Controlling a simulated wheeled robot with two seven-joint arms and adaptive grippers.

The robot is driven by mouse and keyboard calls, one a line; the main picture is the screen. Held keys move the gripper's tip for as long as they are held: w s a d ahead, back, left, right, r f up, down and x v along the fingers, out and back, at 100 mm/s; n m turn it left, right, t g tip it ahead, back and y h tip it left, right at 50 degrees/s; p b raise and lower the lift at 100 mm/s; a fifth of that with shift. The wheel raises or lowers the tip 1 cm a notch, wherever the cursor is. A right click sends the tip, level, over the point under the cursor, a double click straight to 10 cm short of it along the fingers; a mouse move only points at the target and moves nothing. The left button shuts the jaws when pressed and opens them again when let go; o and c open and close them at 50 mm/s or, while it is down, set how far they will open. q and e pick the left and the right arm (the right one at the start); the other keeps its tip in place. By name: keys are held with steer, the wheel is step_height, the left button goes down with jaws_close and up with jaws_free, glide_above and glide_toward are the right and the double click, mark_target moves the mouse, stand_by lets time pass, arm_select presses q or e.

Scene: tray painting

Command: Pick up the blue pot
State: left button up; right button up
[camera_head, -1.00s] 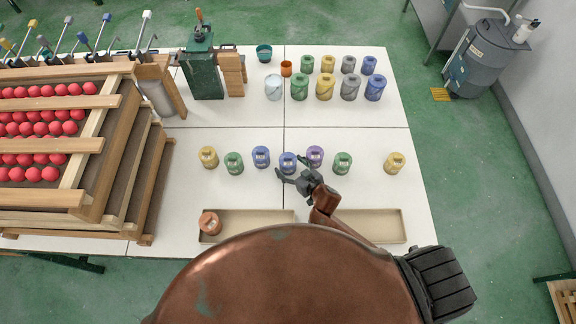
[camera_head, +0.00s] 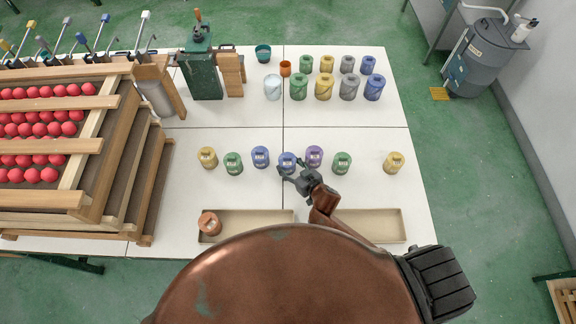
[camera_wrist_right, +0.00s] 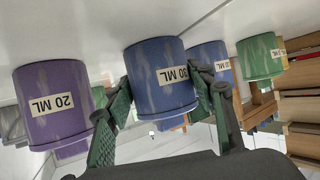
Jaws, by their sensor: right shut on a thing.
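The blue pot (camera_head: 287,161) stands upright in the middle of the row of small pots on the white table. It fills the centre of the right wrist view (camera_wrist_right: 160,75), with a white label on its side. My right gripper (camera_head: 289,172) is shut on this pot, one finger on each side of it. The pot appears to rest on the table still. A second blue pot (camera_head: 260,156) stands to its left. My left gripper is not in view.
A purple pot (camera_head: 314,155) stands close on the right of the held pot, and green pots (camera_head: 342,162) and yellow pots stand further along the row. Larger pots stand behind.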

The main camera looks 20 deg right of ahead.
steer(key=shift+r, duration=0.1)
steer(key=shift+r, duration=0.6)
steer(key=s+a+r+p, duration=0.2)
steer(key=s+a+r, duration=0.1)
steer(key=s+r, duration=1)
step_height(320, 180, up, 9)
steer(key=p, duration=1.1)
steer(key=shift+s+d+f, duration=0.15)
steer(key=shift+s+d, duration=0.05)
steer(key=shift+s, duration=0.2)
steer(key=shift+a, duration=0.15)
